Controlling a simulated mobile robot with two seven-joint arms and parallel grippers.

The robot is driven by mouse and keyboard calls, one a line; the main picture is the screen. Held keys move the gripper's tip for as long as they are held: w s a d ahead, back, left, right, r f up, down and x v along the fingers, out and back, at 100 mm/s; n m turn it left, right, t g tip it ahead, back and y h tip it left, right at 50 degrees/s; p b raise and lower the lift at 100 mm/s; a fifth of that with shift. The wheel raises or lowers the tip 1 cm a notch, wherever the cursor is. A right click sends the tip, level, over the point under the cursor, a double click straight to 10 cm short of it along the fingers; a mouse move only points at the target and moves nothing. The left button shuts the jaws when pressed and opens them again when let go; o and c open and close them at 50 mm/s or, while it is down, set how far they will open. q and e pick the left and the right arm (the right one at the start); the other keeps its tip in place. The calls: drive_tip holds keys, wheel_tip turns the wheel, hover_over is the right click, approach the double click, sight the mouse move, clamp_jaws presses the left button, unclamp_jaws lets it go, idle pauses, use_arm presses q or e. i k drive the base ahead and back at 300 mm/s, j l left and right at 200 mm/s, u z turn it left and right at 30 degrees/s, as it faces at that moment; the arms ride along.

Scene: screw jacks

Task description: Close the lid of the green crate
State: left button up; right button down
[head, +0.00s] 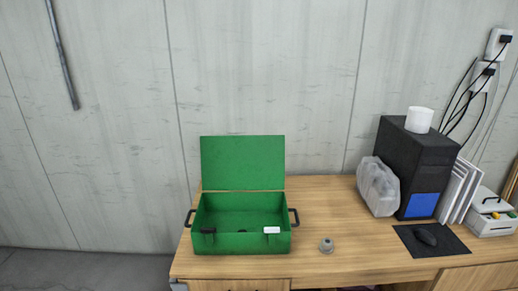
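The green crate (240,243) stands on the left part of the wooden desk, near its front edge. Its green lid (242,162) is open and stands upright at the back of the crate. The crate has a dark handle on each side, a black latch and a white label at the front. The inside looks largely empty, with a small dark spot on its floor. Neither of my grippers is in the head view.
The wooden desk (325,215) is bare right of the crate, except for a small grey object (326,246).

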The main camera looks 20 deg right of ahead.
sight(229, 163)
drive_tip(key=z, duration=1.7)
drive_tip(key=j+z, duration=0.3)
drive_tip(key=j, duration=4.95)
